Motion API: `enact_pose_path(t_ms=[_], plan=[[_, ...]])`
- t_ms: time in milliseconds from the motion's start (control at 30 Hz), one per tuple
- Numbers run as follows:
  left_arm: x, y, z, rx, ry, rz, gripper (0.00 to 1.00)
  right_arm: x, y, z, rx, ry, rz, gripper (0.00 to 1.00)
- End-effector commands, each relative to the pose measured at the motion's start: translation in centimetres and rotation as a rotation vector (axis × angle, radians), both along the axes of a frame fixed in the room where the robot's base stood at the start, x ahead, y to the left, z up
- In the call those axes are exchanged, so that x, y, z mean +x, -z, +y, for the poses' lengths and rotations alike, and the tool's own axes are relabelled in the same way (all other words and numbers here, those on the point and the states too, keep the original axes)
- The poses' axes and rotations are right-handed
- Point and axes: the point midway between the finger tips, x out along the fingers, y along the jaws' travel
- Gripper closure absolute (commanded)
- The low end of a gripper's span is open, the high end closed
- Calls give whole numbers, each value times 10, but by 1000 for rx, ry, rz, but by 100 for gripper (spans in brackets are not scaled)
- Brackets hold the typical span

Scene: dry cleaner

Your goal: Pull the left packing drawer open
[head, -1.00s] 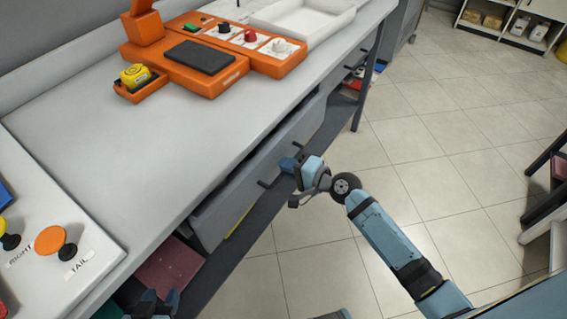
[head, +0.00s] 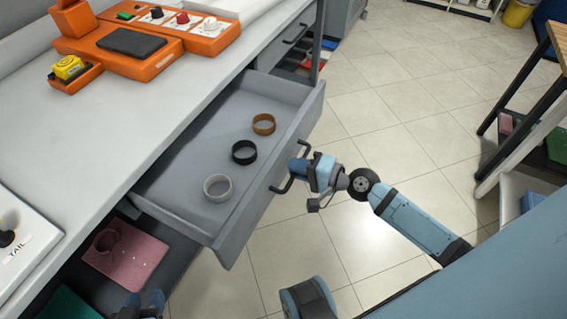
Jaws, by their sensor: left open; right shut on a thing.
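The left packing drawer (head: 228,228) stands pulled out from under the counter, its grey inside showing. Three rings lie in it: a brown one (head: 263,124), a black one (head: 244,152) and a white one (head: 217,187). My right gripper (head: 299,168) is shut on the drawer's dark bar handle (head: 281,188) at the front panel. My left gripper (head: 145,304) is open at the bottom edge, partly cut off, below the drawer's left end and near the lower shelf.
The counter (head: 60,140) carries an orange console (head: 160,40), a yellow tape (head: 68,68) and a white labelled panel (head: 25,240). A second drawer (head: 292,35) further back is closed. A pink board (head: 125,260) lies on the lower shelf.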

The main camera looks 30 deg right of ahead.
Motion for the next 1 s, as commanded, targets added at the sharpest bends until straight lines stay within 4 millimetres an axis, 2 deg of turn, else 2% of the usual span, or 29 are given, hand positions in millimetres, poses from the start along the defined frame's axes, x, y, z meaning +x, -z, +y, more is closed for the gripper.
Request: enact_pose_path(t_ms=[200,567,600,700,1000], plan=[[1,-4,-2,-7,3,-10,57,-10,0,-8,-1,0,0,100],[0,-1,-3,-7,5,-6,57,-11,0,-9,0,0,0,100],[0,-1,-3,-7,5,-6,57,-10,0,-9,0,0,0,83],[-1,0,-2,-6,5,-4,57,-10,0,-9,0,0,0,64],[-1,0,-1,-5,2,-3,57,-10,0,-8,0,0,0,64]])
